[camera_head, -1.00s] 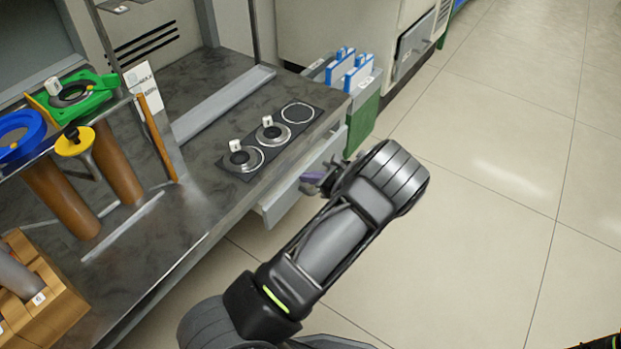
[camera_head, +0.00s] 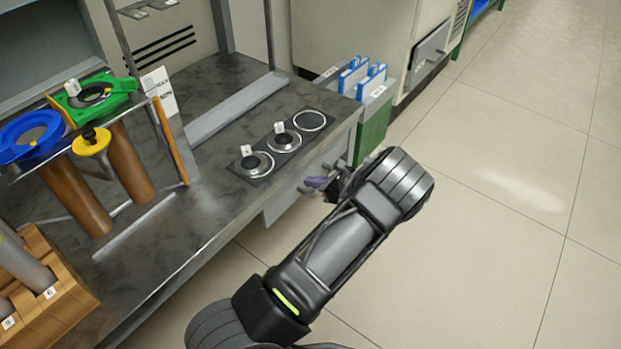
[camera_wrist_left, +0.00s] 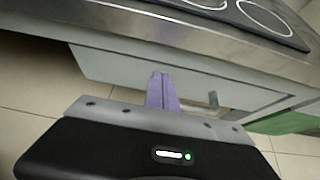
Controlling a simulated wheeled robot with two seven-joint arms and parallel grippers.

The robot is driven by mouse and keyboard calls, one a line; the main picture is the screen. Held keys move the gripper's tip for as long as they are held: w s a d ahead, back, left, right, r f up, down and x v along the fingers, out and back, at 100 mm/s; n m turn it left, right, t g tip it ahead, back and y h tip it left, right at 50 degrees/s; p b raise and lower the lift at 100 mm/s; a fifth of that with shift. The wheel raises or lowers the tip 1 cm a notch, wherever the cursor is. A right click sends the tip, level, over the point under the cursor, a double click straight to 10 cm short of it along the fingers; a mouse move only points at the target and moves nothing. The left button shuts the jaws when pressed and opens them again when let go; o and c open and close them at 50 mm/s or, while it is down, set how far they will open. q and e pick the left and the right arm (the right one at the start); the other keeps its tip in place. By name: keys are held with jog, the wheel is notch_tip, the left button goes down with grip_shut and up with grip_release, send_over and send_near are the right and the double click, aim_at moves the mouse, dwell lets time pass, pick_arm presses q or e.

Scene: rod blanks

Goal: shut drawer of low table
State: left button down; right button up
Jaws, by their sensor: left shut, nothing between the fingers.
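The low table (camera_head: 215,195) has a dark top with a metal edge. Its pale grey drawer (camera_head: 284,203) is under the front edge, and the drawer front sits close to that edge; I cannot tell whether it is fully flush. The drawer front also shows in the left wrist view (camera_wrist_left: 120,68), with a bar handle (camera_wrist_left: 212,100) on it. My left gripper (camera_head: 312,184) is shut and empty at the drawer front. Its purple fingers (camera_wrist_left: 161,88) point at the front, left of the handle; contact is unclear. My right gripper is out of view.
Three round plates (camera_head: 283,141) are set in a dark strip on the tabletop. A green-sided bin (camera_head: 373,130) with blue-and-white items stands beyond the drawer. Coloured rings and brown cylinders (camera_head: 70,192) are at left. The tiled floor (camera_head: 500,210) at right is clear.

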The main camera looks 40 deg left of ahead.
pick_arm(q)
jog(key=p+v, duration=0.3)
jog(key=v, duration=0.8)
jog(key=shift+d+f, duration=0.25)
jog(key=shift+d, duration=0.15)
